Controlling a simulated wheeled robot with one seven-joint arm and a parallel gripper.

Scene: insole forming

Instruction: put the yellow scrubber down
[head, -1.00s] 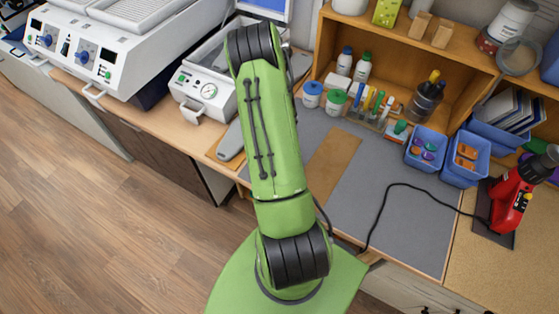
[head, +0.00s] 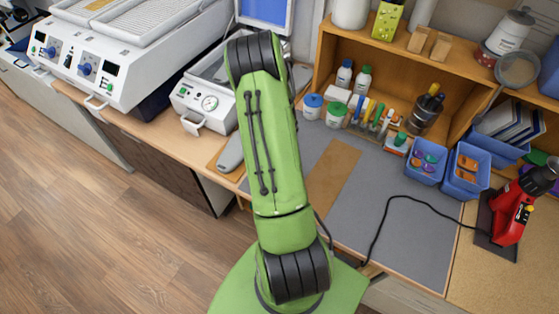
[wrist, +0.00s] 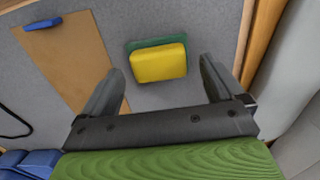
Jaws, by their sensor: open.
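The yellow scrubber (wrist: 159,63), a yellow block with a green layer along its far edge, shows in the wrist view against the grey mat (wrist: 196,25). It appears to lie flat on the mat. My gripper (wrist: 161,66) is open, with one finger to the left of the scrubber and one to the right. Clear gaps show between the scrubber and both fingers. In the head view my green arm hides both the gripper and the scrubber.
A brown board (wrist: 68,55) lies on the mat left of the scrubber in the wrist view, with a blue item (wrist: 43,23) near it. In the head view, blue bins (head: 427,161), a black cable (head: 382,215) and a red tool (head: 512,214) are to the right.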

